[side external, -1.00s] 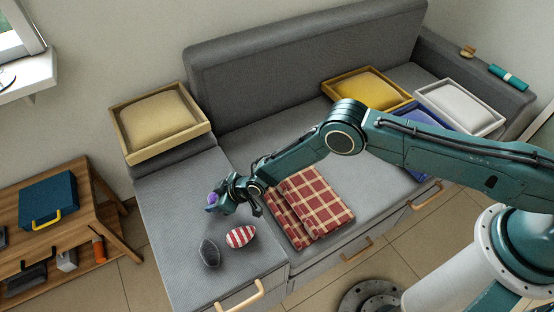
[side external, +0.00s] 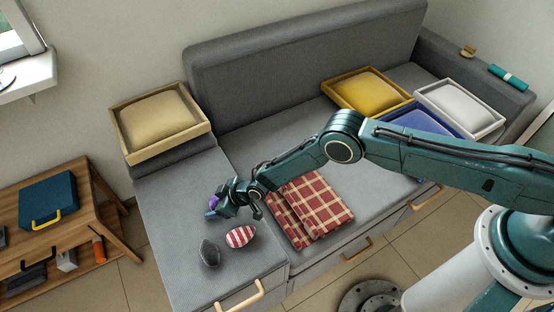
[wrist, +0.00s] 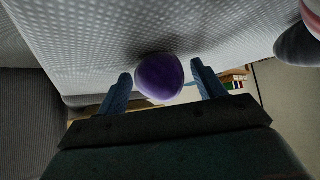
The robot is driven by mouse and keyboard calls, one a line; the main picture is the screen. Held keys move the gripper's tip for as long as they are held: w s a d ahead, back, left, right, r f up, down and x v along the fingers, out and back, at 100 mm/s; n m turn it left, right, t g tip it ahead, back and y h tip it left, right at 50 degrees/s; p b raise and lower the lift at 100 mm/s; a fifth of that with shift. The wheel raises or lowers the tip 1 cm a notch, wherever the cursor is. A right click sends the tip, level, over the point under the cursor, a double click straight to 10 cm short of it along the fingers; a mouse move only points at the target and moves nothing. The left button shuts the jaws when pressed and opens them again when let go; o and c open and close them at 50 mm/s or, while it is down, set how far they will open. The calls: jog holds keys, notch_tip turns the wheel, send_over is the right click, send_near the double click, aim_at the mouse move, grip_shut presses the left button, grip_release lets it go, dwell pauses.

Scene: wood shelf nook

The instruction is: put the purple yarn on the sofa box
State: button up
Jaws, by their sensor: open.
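The purple yarn (side external: 215,201) is a small round ball over the grey seat at the left part of the sofa, partly hidden by my gripper (side external: 216,209). In the wrist view the yarn (wrist: 160,77) sits between the two blue fingertips of my open gripper (wrist: 161,74), with a gap on each side. I cannot tell which thing is the sofa box. A wooden-rimmed box (side external: 123,137) with a beige cushion stands at the left end of the sofa. Boxes with yellow (side external: 333,97), blue (side external: 425,122) and white (side external: 484,129) cushions stand at the right.
A red-striped ball (side external: 241,236) and a dark grey pointed object (side external: 209,253) lie near my gripper. A folded red plaid blanket (side external: 315,207) lies to the right, under my arm. A wooden side table (side external: 97,204) stands left. The seat behind my gripper is clear.

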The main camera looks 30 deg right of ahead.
jog(key=shift+r, duration=0.2)
jog(key=shift+v, duration=1.4)
jog(key=v, duration=0.9)
jog(key=shift+r, duration=0.1)
